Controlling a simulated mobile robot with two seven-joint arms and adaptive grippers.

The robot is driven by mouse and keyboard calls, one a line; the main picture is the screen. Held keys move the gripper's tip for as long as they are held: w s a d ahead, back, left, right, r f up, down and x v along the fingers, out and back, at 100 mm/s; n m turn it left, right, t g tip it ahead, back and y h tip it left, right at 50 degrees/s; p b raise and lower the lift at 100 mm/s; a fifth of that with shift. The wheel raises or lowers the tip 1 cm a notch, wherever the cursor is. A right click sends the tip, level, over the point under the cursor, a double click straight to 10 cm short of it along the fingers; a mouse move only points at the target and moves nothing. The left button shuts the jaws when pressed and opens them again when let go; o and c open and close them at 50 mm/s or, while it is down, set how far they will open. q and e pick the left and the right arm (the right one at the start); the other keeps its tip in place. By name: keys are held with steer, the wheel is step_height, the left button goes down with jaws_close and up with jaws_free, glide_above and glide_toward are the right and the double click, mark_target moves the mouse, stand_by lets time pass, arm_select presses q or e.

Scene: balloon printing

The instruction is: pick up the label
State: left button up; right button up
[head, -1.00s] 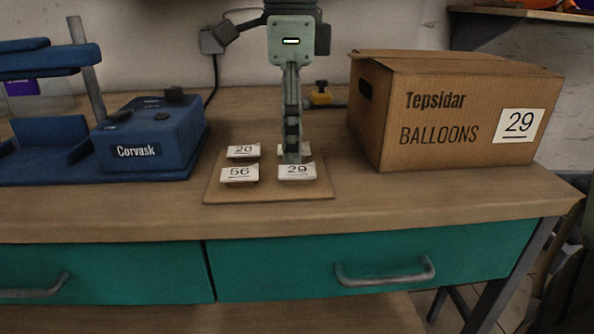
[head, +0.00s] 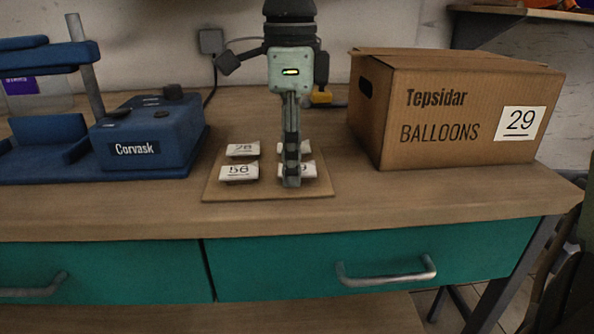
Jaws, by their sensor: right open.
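Several small white number labels lie on a thin wooden board (head: 268,194) on the workbench. The front-right label (head: 309,171) shows a 9; its left part is hidden behind my gripper's fingers. Another label (head: 305,147) behind it is mostly hidden. The front-left label (head: 239,173) and back-left label (head: 243,150) show fully. My right gripper (head: 291,184) points down at the front-right label, its fingers seen edge-on. It is open, and I cannot tell whether it touches the label. My left gripper is not in view.
A cardboard balloon box (head: 455,115) marked 29 stands to the right of the board. A blue Corvask machine (head: 150,135) stands to the left. The bench front (head: 400,200) is clear above the green drawers.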

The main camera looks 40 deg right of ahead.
steer(key=shift+c, duration=0.5)
steer(key=c, duration=0.7)
steer(key=shift+r, duration=0.1)
